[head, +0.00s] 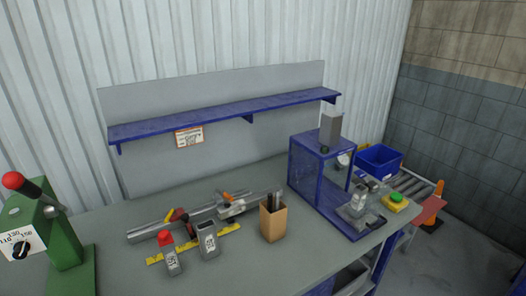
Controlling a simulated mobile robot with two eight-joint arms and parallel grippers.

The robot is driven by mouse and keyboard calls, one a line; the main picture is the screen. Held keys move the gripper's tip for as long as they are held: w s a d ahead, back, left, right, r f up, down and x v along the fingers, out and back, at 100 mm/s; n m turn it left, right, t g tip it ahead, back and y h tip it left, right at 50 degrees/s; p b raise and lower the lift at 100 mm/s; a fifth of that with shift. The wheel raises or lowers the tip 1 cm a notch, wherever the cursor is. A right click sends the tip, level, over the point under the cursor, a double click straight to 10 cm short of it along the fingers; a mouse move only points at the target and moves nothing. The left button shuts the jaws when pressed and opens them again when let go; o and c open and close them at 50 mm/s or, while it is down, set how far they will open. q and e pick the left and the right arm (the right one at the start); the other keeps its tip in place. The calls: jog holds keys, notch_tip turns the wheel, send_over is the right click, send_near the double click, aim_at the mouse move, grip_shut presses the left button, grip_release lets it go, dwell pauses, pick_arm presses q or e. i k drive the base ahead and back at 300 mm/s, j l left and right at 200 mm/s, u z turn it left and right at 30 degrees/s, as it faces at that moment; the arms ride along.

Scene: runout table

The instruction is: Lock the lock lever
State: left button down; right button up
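Several levers are in the head view, and I cannot tell for sure which is the lock lever. A small red lever (177,215) sits on the grey metal rail (150,232) on the table. A small orange lever (228,196) sits on a grey block farther right along the rail. At the left edge, a green machine (68,243) has a dark handle with a red knob (13,180), tilted up to the left. The levers' locked or unlocked positions are too small to read. Neither of my grippers is in view.
A blue-framed fixture (306,182), green button (396,197) and blue bin (379,158) are right. A blue shelf (220,115) runs behind.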

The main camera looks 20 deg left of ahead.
aim_at(173, 211)
jog(key=i+l, duration=0.3)
jog(key=l, duration=0.15)
jog(key=l+u, duration=0.1)
jog(key=u, duration=1.3)
